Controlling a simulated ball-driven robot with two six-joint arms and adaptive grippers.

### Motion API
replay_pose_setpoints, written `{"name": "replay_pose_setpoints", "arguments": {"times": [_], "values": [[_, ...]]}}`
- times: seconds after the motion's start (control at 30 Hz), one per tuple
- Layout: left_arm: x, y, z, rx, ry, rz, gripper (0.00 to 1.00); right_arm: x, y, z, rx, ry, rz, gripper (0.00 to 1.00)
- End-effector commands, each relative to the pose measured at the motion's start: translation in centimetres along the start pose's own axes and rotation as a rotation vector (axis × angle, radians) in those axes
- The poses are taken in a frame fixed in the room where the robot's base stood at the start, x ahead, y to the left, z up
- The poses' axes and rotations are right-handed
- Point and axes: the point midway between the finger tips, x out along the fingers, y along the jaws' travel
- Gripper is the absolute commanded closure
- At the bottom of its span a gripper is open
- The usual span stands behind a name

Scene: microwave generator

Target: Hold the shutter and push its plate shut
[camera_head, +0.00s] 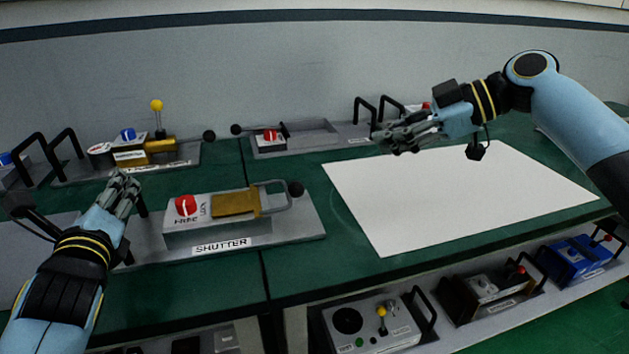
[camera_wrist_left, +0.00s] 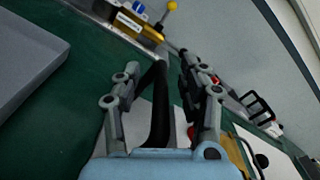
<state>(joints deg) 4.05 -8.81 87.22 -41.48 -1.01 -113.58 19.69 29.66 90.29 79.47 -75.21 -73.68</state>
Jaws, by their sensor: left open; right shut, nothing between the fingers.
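The shutter (camera_head: 224,246) is a grey base with a raised box, a red knob (camera_head: 186,206) and a brass plate (camera_head: 235,203). A grey loop with a black ball (camera_head: 295,189) is at the plate's right end. My left gripper (camera_head: 125,185) is at the shutter's left end, open. In the left wrist view a black handle (camera_wrist_left: 158,105) stands between the fingers of my left gripper (camera_wrist_left: 162,85); contact cannot be told. The brass plate (camera_wrist_left: 237,155) shows partly at lower right there.
A white sheet (camera_head: 450,200) covers the right of the green table. Behind the shutter stand a device with blue and yellow knobs (camera_head: 130,156) and another with a red knob (camera_head: 270,137). Several devices sit on a lower shelf, including a grey box (camera_head: 372,325).

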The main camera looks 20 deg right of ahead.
Motion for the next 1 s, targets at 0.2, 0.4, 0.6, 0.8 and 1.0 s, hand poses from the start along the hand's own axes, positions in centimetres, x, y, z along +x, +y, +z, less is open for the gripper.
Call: {"name": "replay_pose_setpoints", "arguments": {"times": [0.2,0.4,0.6,0.8,1.0], "values": [[0.0,-0.8,1.2,-0.001,0.0,0.0,0.58,-0.7,0.4,-1.2,-0.001,0.001,0.001,1.0],[0.0,-1.3,2.0,0.0,0.0,0.0,0.58,-1.3,0.7,-2.1,-0.002,0.001,0.002,1.0],[0.0,-1.9,2.9,0.0,0.0,0.0,0.58,-1.8,0.9,-3.0,-0.003,0.001,0.002,1.0],[0.0,-1.9,3.0,0.0,0.0,0.0,0.58,-1.9,1.0,-3.1,-0.003,0.001,0.002,1.0],[-0.2,-1.6,3.0,-0.015,0.002,0.01,0.58,-1.7,0.6,-2.8,0.003,-0.006,-0.002,1.0]]}}
